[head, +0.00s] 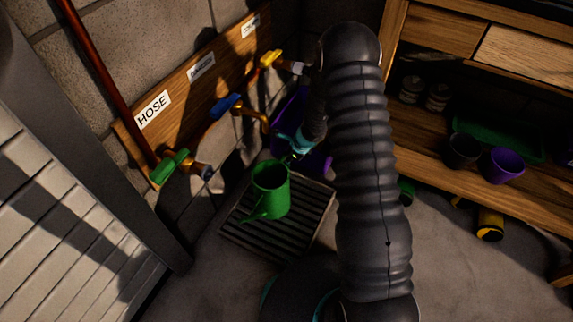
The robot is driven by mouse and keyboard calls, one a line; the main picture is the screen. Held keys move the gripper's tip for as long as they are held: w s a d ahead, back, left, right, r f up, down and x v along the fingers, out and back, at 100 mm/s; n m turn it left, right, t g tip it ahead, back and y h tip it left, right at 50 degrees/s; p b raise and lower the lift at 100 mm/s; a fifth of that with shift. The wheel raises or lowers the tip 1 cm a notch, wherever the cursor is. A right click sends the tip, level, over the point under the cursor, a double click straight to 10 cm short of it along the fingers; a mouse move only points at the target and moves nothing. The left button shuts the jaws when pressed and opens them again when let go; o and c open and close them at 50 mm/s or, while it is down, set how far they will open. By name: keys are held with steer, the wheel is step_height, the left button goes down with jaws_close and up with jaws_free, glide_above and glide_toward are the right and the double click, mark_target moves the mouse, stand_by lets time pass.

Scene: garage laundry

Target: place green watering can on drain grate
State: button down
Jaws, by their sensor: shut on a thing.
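The green watering can (271,192) is in the head view, upright, with its spout pointing to the lower left. It appears over the dark slatted drain grate (309,211) on the floor; I cannot tell whether its base touches the slats. My gripper (291,158) is at the can's upper right side, shut on it. The fingertips are small and dark, and the can's gripped part is mostly hidden. My ribbed arm covers the area right of the grate.
A wall board (190,88) carries a green tap (170,163), a blue tap (226,105) and a yellow tap (270,59). A purple container (318,164) stands behind my gripper. A wooden shelf unit (480,190) with pots is at right. A slatted panel (70,210) is at left.

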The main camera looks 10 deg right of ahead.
steer(key=shift+f, duration=0.9)
steer(key=c, duration=1.1)
jaws_free()
